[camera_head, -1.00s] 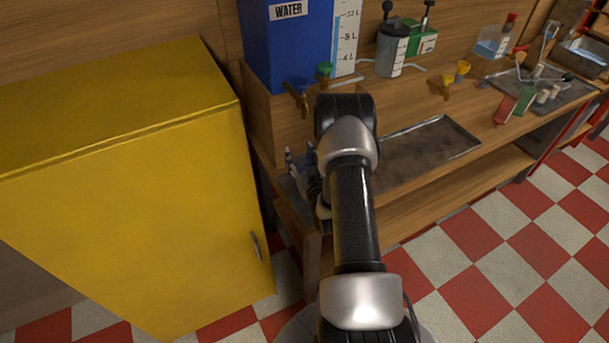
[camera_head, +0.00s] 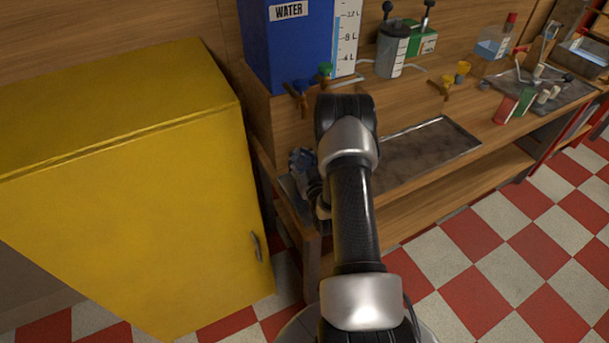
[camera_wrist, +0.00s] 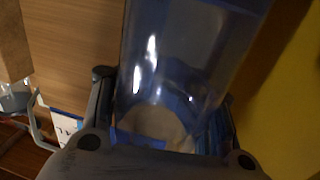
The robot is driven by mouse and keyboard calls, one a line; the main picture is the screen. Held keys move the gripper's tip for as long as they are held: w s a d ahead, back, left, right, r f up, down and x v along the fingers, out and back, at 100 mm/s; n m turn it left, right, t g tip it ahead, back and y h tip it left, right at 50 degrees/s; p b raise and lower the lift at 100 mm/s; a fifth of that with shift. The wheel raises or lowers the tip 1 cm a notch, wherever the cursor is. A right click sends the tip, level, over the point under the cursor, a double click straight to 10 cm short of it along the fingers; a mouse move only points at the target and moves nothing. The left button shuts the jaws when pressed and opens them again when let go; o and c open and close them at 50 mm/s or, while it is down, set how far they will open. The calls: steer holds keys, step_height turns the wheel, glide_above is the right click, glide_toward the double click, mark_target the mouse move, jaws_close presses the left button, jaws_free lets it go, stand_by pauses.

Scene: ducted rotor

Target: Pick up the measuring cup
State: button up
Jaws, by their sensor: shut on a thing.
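The measuring cup (camera_wrist: 185,60) is a clear, blue-tinted vessel that fills the middle of the wrist view. My gripper (camera_wrist: 168,105) is shut on it, with a dark finger on either side of the cup. In the head view my gripper (camera_head: 302,165) is partly hidden behind my arm, at the left end of the workbench just below the water tank's taps. The cup is hard to make out there. Whether its base touches the bench cannot be told.
A blue water tank (camera_head: 290,45) with taps stands on a wooden box above the bench. A shallow metal tray (camera_head: 425,150) lies to the right of my arm. A yellow cabinet (camera_head: 130,180) stands close on the left. A grey-lidded jar (camera_head: 392,50) stands farther back.

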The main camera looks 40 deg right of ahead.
step_height(320, 180, up, 15)
steer(key=p, duration=0.5)
steer(key=shift+c, duration=0.5)
